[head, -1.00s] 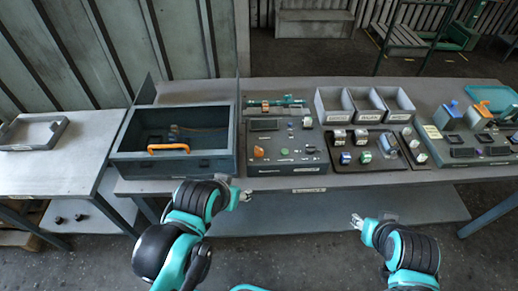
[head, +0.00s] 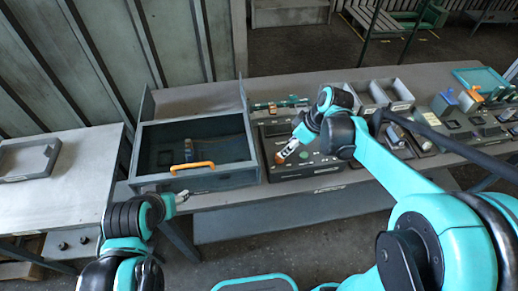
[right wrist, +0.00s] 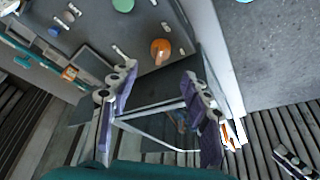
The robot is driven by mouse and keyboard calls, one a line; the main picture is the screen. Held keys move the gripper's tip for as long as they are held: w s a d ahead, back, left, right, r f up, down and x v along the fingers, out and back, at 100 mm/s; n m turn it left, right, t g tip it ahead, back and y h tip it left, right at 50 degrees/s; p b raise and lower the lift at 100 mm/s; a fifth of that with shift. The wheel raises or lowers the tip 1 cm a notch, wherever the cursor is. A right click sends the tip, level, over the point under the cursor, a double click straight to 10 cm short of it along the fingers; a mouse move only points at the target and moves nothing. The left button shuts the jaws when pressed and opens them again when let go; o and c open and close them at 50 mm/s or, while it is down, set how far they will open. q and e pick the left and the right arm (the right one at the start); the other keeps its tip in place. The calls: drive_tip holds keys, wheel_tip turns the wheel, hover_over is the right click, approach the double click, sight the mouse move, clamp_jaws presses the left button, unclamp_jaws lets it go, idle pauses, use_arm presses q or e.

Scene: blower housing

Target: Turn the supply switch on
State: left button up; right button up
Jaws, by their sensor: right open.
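The grey control panel (head: 325,168) stands on the bench right of the open bin. An orange knob (head: 280,158) sits at its left; it may be the supply switch, but I cannot read its label. The knob also shows in the right wrist view (right wrist: 160,48), just beyond my right gripper. My right gripper (head: 287,152) is over the panel's left part, close to the knob. In the right wrist view its two fingers (right wrist: 158,82) are apart, with nothing between them. My left gripper (head: 181,197) is low at the bench's front edge, away from the panel; its jaws are too small to judge.
A dark bin (head: 150,160) with an orange handle (head: 192,167) stands left of the panel. A green button (right wrist: 123,5) is near the knob. Grey trays (head: 400,95) and other fixtures are to the right, partly behind my right arm.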

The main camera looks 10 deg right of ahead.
sight(280, 158)
drive_tip(key=b+x, duration=0.2)
drive_tip(key=x, duration=0.5)
drive_tip(key=shift+f, duration=0.3)
clamp_jaws()
